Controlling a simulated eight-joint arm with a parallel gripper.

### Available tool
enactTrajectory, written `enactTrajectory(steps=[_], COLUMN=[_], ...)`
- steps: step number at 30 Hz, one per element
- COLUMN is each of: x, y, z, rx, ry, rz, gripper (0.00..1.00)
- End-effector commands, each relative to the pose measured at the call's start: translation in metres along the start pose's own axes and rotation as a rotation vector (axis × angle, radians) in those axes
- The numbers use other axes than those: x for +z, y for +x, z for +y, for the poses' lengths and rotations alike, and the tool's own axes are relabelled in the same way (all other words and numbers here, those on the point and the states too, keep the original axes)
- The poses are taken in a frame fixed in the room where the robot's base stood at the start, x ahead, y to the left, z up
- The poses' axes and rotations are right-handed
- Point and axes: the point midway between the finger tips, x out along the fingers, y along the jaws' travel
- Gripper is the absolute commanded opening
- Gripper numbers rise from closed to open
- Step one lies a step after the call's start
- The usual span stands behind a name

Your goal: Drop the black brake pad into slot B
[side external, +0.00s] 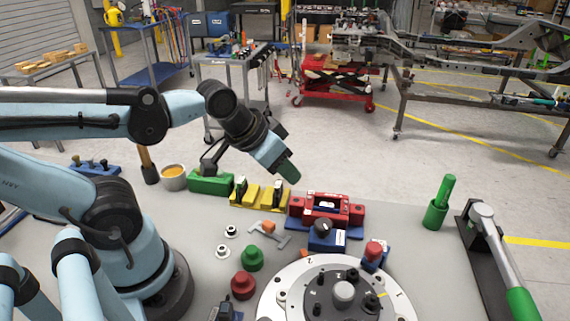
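My gripper (289,169) hangs over the back of the grey table, tilted down to the right, with a dark green end. I cannot tell from this side whether its fingers are apart or whether it holds anything. Below and left of it, a yellow holder (263,202) carries dark upright pieces (241,188). One of these may be the black brake pad, but they are too small to be sure. A red fixture (297,205) with openings stands right of the holder. No slot letter is readable, so I cannot tell which is slot B.
A green block (210,184) and a tan cup (174,178) stand left of the holder. A blue block with a black knob (323,229) is in front of the red fixture. A round grey plate (277,297) fills the front.

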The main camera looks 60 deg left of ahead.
Motion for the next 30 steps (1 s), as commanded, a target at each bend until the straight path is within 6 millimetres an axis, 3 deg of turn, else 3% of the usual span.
enactTrajectory(steps=[18, 30], x=[-0.026, -0.020], y=[0.027, 0.042], z=[-0.071, -0.082], rx=[-0.197, -0.241], ry=[-0.644, -0.746], rz=[-0.497, -0.574], gripper=[0.25, 0.25])
